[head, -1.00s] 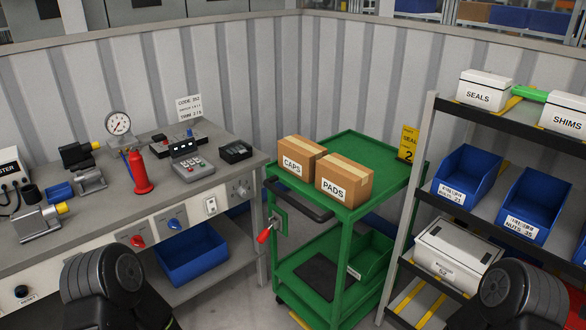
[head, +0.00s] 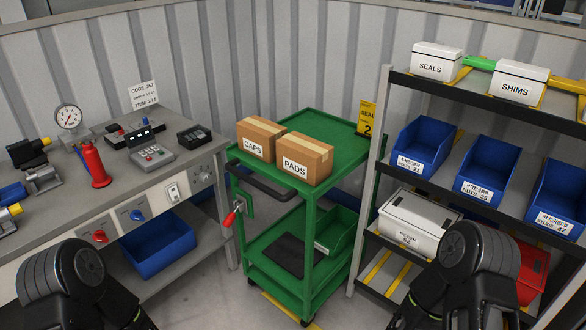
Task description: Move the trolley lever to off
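The green trolley (head: 311,237) stands in the middle of the head view, between the workbench and the shelf rack. Its lever has a red grip (head: 230,218) on a green plate (head: 246,206) at the trolley's left front post. The grip tilts down and to the left. Any off marking is too small to read. My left arm shows at the lower left and my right arm at the lower right, both apart from the trolley. Neither gripper's fingers show in the view.
Boxes marked CAPS (head: 260,138) and PADS (head: 305,158) sit on the trolley top, behind its black handle (head: 262,185). The workbench (head: 200,150) is at left, the shelf rack (head: 368,190) at right. Some grey floor (head: 220,306) is clear in front.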

